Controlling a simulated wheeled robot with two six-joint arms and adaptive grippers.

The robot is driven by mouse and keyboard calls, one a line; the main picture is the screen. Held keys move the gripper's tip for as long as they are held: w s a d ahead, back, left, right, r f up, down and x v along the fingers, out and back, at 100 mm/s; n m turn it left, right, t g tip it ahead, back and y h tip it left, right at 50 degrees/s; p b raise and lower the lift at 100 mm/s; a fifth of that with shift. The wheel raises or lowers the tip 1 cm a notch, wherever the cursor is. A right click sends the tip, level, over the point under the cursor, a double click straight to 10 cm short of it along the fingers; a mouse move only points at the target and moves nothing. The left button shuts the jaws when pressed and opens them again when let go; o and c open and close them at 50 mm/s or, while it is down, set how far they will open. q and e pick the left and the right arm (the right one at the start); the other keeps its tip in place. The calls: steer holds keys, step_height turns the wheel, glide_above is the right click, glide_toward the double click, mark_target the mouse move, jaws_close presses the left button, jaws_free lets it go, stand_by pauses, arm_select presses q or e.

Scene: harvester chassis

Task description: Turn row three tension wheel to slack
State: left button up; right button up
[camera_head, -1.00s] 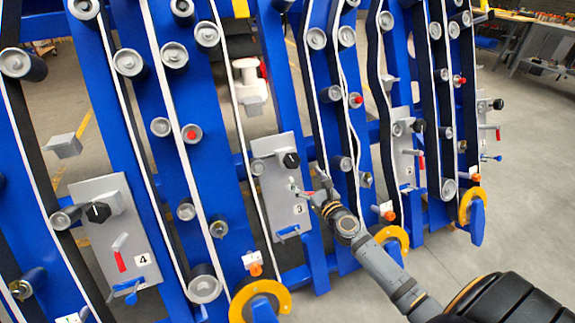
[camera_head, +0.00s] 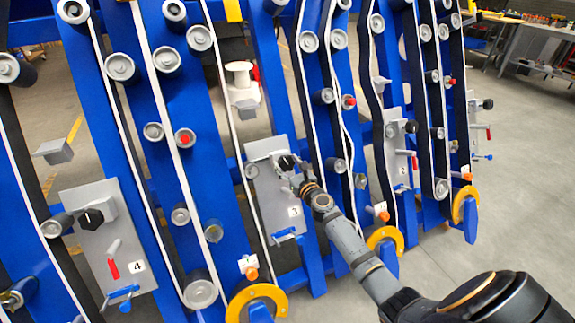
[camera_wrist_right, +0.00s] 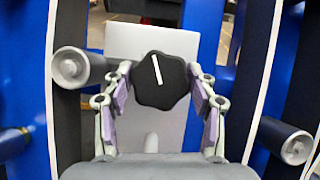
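The row three tension wheel is a black lobed knob (camera_head: 286,162) near the top of the grey panel marked 3 (camera_head: 283,212). The wrist view shows the knob face-on (camera_wrist_right: 162,80), its white line nearly upright with the top leaning slightly left. My right gripper (camera_head: 292,176) is at the knob from below right in the head view. In the wrist view its fingers (camera_wrist_right: 160,82) are spread on both sides of the knob, with narrow gaps or light contact; I cannot tell which. My left gripper is not in view.
Panel 4 (camera_head: 105,235) with a similar knob stands at left, panel 2 (camera_head: 399,150) at right. Rollers (camera_wrist_right: 72,68) (camera_wrist_right: 296,149) flank the gripper in the wrist view. Belts and blue uprights surround the panel. Yellow guards (camera_head: 258,292) stand low in front. Floor at right is clear.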

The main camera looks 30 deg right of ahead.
steer(key=c, duration=0.6)
steer(key=shift+n, duration=0.3)
